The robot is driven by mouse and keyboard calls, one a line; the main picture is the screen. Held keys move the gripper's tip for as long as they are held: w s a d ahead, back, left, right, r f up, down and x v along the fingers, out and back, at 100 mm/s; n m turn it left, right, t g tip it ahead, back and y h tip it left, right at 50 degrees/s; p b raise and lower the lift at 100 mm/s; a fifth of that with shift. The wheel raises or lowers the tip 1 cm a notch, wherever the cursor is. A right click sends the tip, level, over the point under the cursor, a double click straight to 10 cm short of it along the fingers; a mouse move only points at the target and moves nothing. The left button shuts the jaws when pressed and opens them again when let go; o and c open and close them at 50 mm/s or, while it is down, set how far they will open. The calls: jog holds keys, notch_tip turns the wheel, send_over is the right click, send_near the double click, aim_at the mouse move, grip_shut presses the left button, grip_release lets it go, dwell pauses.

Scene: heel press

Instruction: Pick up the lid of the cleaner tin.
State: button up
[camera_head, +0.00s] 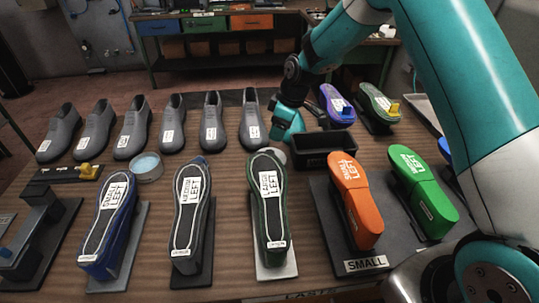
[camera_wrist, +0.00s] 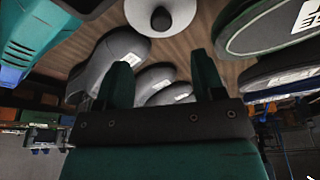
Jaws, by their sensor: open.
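A pale round lid with a dark knob (camera_wrist: 161,17) lies on the wooden table at the top edge of the wrist view, partly cut off. In the head view only a pale part of the lid (camera_head: 276,155) shows, behind the upturned green-edged shoe form. The open cleaner tin (camera_head: 147,168), with light blue contents, stands farther left. My gripper (camera_wrist: 161,72) is open and empty, with its two dark green fingers apart. The lid appears beyond the fingertips, not between them. In the head view my gripper is near the lid, and its fingertips are hard to make out.
A row of grey shoes (camera_head: 172,120) stands at the back left. Upturned shoe forms line the front, including the green-edged one (camera_head: 267,215) close to the lid. A black tray (camera_head: 325,150) is right of the lid. Orange (camera_head: 355,205) and green (camera_head: 425,190) forms stand at right.

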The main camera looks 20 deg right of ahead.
jog(key=p+x, duration=0.1)
jog(key=x, duration=0.3)
jog(key=shift+a+f, duration=0.2)
jog(key=shift+f, duration=0.15)
jog(key=shift+p+x, duration=1.7)
jog(key=shift+x, duration=1)
jog(key=c, duration=0.8)
